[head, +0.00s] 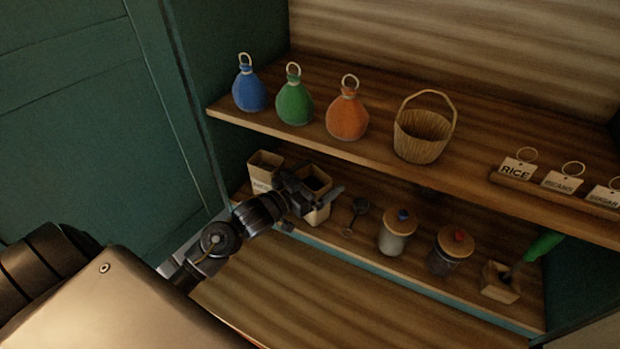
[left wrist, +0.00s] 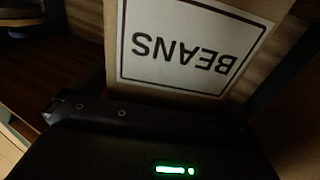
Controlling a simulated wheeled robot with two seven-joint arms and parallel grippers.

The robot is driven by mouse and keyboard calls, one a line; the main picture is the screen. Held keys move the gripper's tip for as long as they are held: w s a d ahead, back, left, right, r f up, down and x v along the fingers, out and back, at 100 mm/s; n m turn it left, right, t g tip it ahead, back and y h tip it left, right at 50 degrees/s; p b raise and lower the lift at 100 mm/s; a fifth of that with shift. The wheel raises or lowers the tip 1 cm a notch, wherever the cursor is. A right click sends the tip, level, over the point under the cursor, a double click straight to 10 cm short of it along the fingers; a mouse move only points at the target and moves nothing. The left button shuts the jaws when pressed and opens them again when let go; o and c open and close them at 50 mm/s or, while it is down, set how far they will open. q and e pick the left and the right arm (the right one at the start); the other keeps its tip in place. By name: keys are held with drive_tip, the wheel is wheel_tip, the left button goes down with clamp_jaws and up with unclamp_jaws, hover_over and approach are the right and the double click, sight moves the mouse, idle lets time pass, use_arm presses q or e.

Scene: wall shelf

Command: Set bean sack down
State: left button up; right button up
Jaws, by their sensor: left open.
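The bean sack, a tan open-topped container, stands upright on the lower shelf (head: 365,240) at the left. In the head view its lower front (head: 319,215) shows below my left gripper (head: 312,187). In the left wrist view its white BEANS label (left wrist: 190,48) appears upside down, close in front of the gripper body. My left gripper is open at the sack, near its upper part. It hides much of the sack, and I cannot tell whether the fingers touch it. My right gripper is in neither view.
A similar tan container (head: 262,180) stands just left of the sack. A dark scoop (head: 357,210), two lidded jars (head: 395,236) (head: 448,254) and a small box (head: 500,284) stand to the right.

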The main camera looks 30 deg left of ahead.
use_arm(q)
drive_tip(key=b+v, duration=0.3)
drive_tip(key=v, duration=0.9)
